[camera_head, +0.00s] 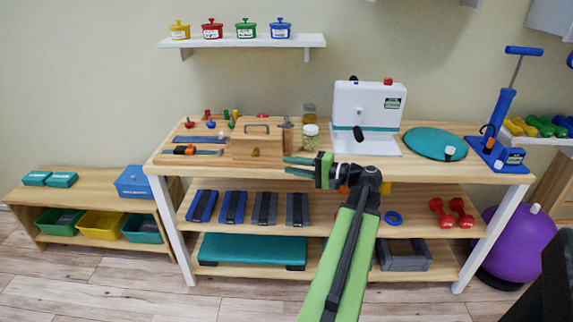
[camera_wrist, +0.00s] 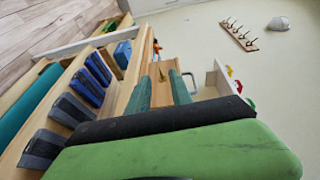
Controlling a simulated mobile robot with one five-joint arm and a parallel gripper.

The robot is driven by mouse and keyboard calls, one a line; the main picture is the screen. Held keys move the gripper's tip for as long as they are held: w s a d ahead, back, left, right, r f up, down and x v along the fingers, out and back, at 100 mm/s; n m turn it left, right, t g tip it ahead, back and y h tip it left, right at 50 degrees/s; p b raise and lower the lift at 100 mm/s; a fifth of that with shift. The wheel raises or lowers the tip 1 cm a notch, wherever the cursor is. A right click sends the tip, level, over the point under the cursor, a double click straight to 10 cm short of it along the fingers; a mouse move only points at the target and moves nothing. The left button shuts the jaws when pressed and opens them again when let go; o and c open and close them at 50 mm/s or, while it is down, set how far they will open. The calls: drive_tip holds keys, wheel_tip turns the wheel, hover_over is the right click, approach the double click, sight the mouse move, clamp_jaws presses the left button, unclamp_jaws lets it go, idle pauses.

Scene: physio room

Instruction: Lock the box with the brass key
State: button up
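A wooden box (camera_head: 243,143) with a dark handle on its lid stands near the front of the workbench top. A small brass piece (camera_head: 256,152) is on its front face; it is too small to tell whether this is the key or the lock. My gripper (camera_head: 287,166) is just right of the box front, pointing left, its fingers apart and nothing seen held. In the wrist view, the two teal fingers of my gripper (camera_wrist: 160,88) stand apart, with a small brass-coloured piece (camera_wrist: 162,73) beyond and between them. The box is partly hidden there.
On the bench (camera_head: 470,173), a white machine (camera_head: 366,115) stands right of the box, with a jar (camera_head: 310,138) between. Tools and coloured pegs lie left of the box. A teal disc (camera_head: 432,143) and a blue pump (camera_head: 495,132) are at the right.

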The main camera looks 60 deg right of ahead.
drive_tip(key=shift+v, duration=2.45)
drive_tip(key=shift+a+r, duration=0.15)
